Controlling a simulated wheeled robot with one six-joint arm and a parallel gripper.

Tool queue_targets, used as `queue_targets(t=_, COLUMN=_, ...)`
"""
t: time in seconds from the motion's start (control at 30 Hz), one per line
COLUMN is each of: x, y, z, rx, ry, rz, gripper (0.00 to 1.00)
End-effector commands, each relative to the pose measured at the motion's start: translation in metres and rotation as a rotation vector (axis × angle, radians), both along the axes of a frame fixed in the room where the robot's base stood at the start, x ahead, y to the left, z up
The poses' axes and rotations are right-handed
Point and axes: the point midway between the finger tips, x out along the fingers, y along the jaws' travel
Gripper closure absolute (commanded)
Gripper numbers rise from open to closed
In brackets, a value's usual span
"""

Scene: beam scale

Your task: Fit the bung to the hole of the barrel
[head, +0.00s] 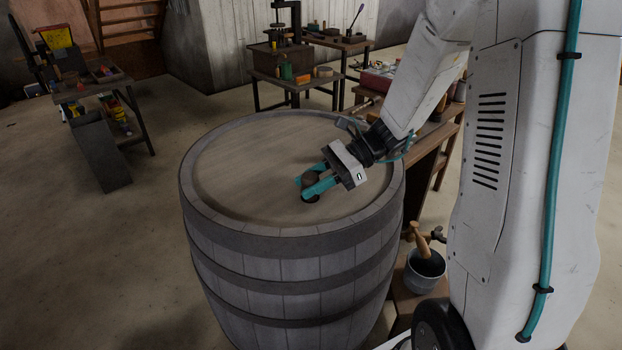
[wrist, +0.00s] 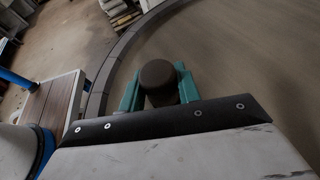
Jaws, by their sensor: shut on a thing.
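The barrel (head: 250,160) stands upright in the head view, with a flat wooden top and dark hoops. My gripper (head: 308,187) has teal fingers and is low over the barrel top, right of its middle. It is shut on the bung (head: 309,178), a small dark brown plug. In the wrist view the bung (wrist: 158,76) shows between the teal fingers (wrist: 158,90), its round end toward the camera. A dark spot, likely the hole (head: 311,199), shows just under the fingers in the head view. I cannot tell whether the bung touches it.
A bucket (head: 424,270) with a wooden-handled tool stands on a low bench right of the barrel. A workbench (head: 430,150) is behind it. Small tables with tools (head: 290,75) stand at the back. A cluttered table (head: 90,85) is at far left. The floor left of the barrel is clear.

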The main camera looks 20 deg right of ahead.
Motion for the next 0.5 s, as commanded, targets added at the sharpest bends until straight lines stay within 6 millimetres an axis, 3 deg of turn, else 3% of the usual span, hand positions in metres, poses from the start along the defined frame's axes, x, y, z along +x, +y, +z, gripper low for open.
queue_targets(t=0.5, x=0.0, y=0.0, z=-0.015, rx=0.001, ry=0.001, rz=0.001, gripper=0.9)
